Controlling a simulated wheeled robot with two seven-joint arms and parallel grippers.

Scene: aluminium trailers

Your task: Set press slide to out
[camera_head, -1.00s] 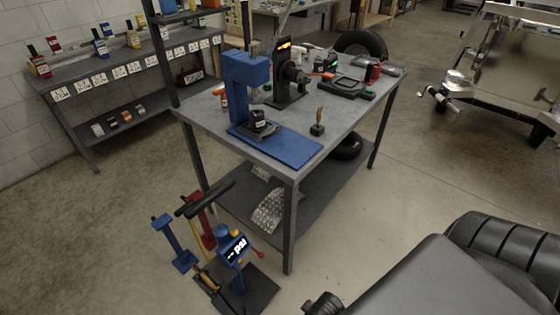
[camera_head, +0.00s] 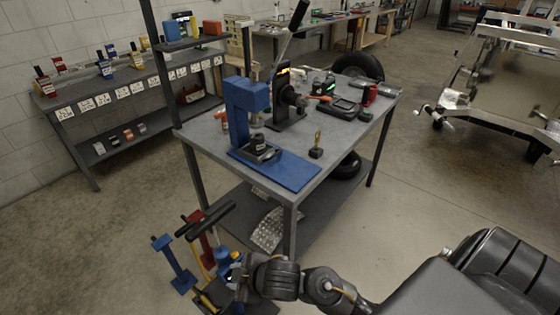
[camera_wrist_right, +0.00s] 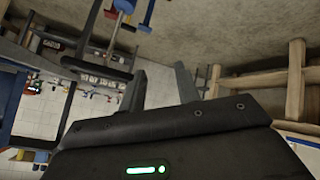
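The blue press (camera_head: 246,100) stands on the grey workbench, on a flat blue base plate (camera_head: 290,172). A small dark slide plate (camera_head: 262,153) sits low at the front of the press, with a small dark cylindrical part (camera_head: 257,141) on it beneath the press head. A lever rises behind the press. My right gripper (camera_head: 238,272) is low in front of the bench, well apart from the press and over the floor pump. In the right wrist view its two fingers (camera_wrist_right: 160,88) are spread with nothing between them. My left gripper does not show.
The bench (camera_head: 330,150) also holds a black stand, a small brass-topped item (camera_head: 316,148) and several tools. The floor pump (camera_head: 205,250) with blue and red parts stands before the bench's front leg. Open floor lies right of the bench.

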